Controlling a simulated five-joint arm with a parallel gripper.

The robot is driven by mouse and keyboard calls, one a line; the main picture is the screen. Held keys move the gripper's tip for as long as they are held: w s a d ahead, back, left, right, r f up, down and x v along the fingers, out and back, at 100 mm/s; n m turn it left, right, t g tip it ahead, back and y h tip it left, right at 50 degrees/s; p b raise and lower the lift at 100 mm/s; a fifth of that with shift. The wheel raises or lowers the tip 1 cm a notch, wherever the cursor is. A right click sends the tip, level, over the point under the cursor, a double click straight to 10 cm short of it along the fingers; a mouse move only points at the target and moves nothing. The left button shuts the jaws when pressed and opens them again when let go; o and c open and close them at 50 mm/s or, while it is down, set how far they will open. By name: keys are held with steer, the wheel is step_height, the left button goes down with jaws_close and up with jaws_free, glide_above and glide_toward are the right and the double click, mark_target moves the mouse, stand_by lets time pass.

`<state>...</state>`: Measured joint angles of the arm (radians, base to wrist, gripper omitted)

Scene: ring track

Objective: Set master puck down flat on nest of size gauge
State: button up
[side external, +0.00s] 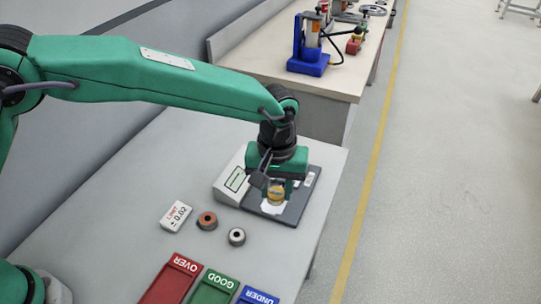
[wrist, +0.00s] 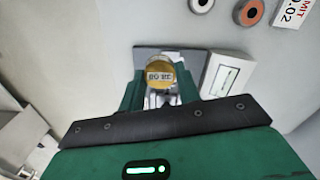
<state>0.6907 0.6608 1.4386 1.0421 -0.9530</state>
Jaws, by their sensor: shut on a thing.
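The master puck (side external: 276,193) is brass-gold, with partly legible lettering on its top face in the wrist view (wrist: 160,75). My gripper (side external: 279,187) points down and is shut on the puck, with a green finger on either side in the wrist view (wrist: 159,88). The size gauge has a dark base plate (side external: 292,214) and a white display box (side external: 235,184) on its left. The puck is over the plate, at the pale nest (side external: 271,208). The puck and fingers partly hide the nest; I cannot tell whether the puck touches it.
An orange-rimmed ring (side external: 207,221) and a grey ring (side external: 237,237) lie left of the gauge, beside a white limit card (side external: 176,215). Red OVER (side external: 170,283), green GOOD (side external: 212,289) and blue UNDER (side external: 258,297) trays are at the front. Another bench (side external: 335,82) stands behind.

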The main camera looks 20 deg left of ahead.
mark_target(275, 191)
steer(key=w+f, duration=0.1)
steer(key=w+a+f, duration=0.1)
steer(key=w, duration=0.1)
steer(key=w+a, duration=0.1)
steer(key=shift+w+f, duration=0.2)
steer(key=shift+f, duration=2.2)
steer(key=shift+f, duration=0.15)
steer(key=o, duration=1.1)
step_height(275, 191, up, 12)
steer(key=shift+r, duration=0.15)
